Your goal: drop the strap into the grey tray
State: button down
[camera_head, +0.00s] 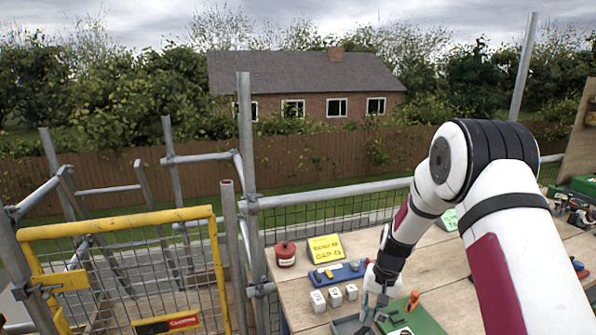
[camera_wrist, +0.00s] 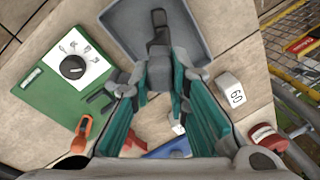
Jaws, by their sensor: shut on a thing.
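The grey tray (camera_wrist: 197,22) lies on the worktop at the top of the wrist view. In the head view, a part of the tray (camera_head: 345,326) shows at the bottom edge, partly hidden by my gripper (camera_head: 374,304). In the wrist view my gripper (camera_wrist: 160,80), with teal fingers, is shut on a dark grey piece, which looks like the strap (camera_wrist: 158,48). The strap's far end shows against the tray floor. I cannot tell whether it touches the tray. Its near part is hidden between the fingers.
A white numbered block (camera_wrist: 231,89) is at right. A blue tray (camera_head: 338,275), red tin (camera_head: 286,254) and yellow sign (camera_head: 325,248) stand farther back on the worktop.

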jog(key=c, duration=1.5)
grip_release()
jog(key=shift+o, duration=0.2)
jog(key=shift+r, duration=0.1)
